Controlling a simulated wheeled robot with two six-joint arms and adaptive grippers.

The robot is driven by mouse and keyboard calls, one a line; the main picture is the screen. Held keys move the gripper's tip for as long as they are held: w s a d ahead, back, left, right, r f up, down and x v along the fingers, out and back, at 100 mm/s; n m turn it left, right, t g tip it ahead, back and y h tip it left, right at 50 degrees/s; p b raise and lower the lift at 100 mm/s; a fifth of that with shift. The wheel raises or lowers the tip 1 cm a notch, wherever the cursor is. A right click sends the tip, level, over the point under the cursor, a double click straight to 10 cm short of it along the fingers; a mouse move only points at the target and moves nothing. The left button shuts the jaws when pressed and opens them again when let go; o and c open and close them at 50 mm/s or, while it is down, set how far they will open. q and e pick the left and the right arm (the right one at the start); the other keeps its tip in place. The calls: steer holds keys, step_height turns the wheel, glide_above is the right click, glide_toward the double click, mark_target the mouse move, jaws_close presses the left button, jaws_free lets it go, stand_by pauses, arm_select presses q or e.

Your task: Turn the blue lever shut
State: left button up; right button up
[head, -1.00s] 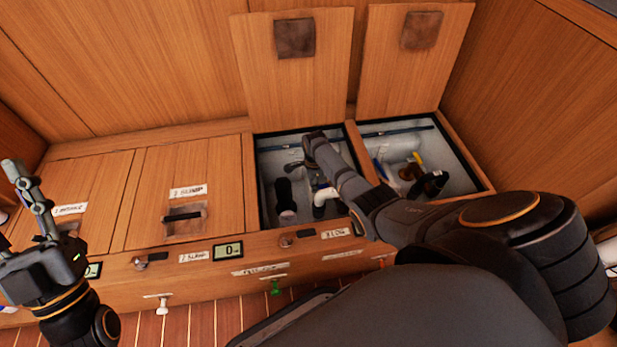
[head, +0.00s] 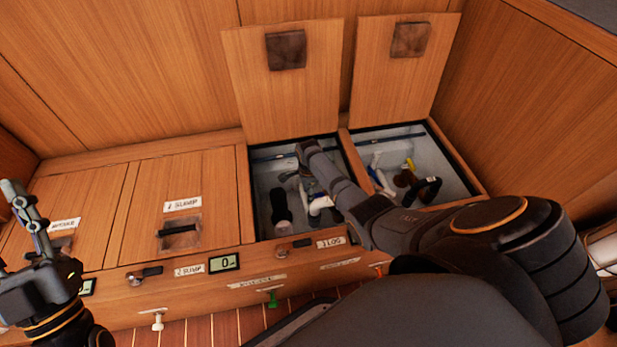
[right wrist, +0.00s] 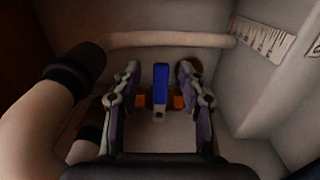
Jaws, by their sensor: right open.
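The blue lever (right wrist: 160,84) stands upright in the picture in the right wrist view, above an orange-brown fitting (right wrist: 177,102). My right gripper (right wrist: 160,92) is open, with one finger on each side of the lever and a gap visible on both sides. In the head view my right arm reaches down into the left open bay (head: 262,200); its gripper is mostly hidden there and I cannot make out the lever. My left gripper (head: 25,208) is at the far left edge, away from the bays; its opening is unclear.
A thick pale hose (right wrist: 38,112) with black collars curves along the left of the wrist view. A pale pipe (right wrist: 165,40) crosses behind the lever. Two raised wooden lids (head: 285,95) stand behind the bays. The right bay (head: 440,150) holds more pipes and hoses.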

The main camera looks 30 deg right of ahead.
step_height(320, 180, up, 11)
steer(key=shift+r, duration=0.2)
stand_by(0.5)
